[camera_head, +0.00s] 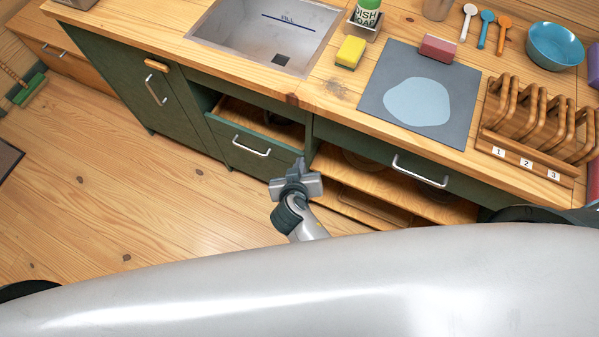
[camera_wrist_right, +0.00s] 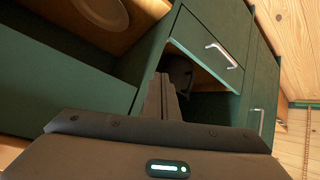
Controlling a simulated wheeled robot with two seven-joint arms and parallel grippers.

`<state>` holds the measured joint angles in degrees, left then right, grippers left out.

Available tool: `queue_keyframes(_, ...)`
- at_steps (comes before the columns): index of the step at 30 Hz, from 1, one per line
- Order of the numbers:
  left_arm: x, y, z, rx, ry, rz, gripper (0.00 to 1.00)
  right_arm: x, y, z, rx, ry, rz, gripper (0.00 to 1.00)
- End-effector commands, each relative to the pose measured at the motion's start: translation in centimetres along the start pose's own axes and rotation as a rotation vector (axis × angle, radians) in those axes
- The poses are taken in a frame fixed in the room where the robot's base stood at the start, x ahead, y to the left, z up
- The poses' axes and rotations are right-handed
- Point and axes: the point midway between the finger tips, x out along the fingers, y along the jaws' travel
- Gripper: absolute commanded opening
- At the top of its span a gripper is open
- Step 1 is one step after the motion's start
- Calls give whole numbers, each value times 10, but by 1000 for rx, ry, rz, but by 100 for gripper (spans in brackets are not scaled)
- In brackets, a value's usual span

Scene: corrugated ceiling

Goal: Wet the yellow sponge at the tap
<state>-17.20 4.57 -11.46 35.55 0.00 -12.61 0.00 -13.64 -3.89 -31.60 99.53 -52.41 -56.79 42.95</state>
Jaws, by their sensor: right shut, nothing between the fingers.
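The yellow sponge (camera_head: 351,51), with a green layer, rests on the wooden counter just right of the sink (camera_head: 262,38). The sink is grey with a dark drain and a line marked on its far wall; no tap shows in these views. My right gripper (camera_head: 298,168) is shut and empty, low in front of the cabinets and well below the counter, apart from the sponge. In the right wrist view its closed fingers (camera_wrist_right: 163,95) point toward the open drawer. My left gripper is not in view.
An open drawer (camera_head: 255,130) juts out near my right gripper. Floor at left is mostly clear.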

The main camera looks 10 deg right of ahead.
Motion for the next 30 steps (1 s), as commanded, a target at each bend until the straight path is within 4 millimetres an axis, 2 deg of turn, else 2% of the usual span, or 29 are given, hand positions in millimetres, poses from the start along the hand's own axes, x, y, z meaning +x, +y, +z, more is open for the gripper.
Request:
queue_keyframes(3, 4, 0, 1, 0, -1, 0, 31, 8, -3, 14, -16, -15, -18, 0)
queue_keyframes(9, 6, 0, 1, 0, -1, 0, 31, 13, -6, 24, -31, -28, -36, 0)
queue_keyframes(23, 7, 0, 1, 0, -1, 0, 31, 14, -6, 28, -36, -33, -41, 0)
queue_keyframes(26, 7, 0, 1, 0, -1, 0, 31, 19, -8, 39, -52, -49, -51, 0)
queue_keyframes(29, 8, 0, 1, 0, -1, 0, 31, 29, -10, 67, -88, -90, -74, 0)
queue_keyframes(30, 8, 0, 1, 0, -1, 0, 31, 34, -10, 83, -106, -113, -88, 0)
